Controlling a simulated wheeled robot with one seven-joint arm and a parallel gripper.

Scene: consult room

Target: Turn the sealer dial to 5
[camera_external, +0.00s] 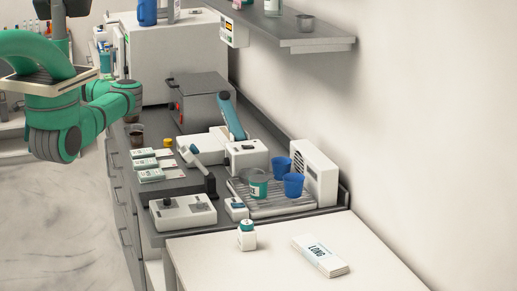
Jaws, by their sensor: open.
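A white bench device with a raised blue lever arm (231,116) stands mid-counter and looks like the sealer. Its white front box (246,158) has a small dark detail on it, too small to tell as a dial or to read a number. A flat white unit (183,213) with dark round and square parts on top sits at the counter's near end; I cannot tell its setting either. My green arm is at the upper left, over the counter's left edge and apart from these devices. My gripper does not show.
A grey box machine (200,98) stands behind. Blue cups (293,185) and a green-labelled jar (258,186) stand on a ribbed tray at right. Small packs (145,164) lie at left. A shelf (290,38) overhangs the back.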

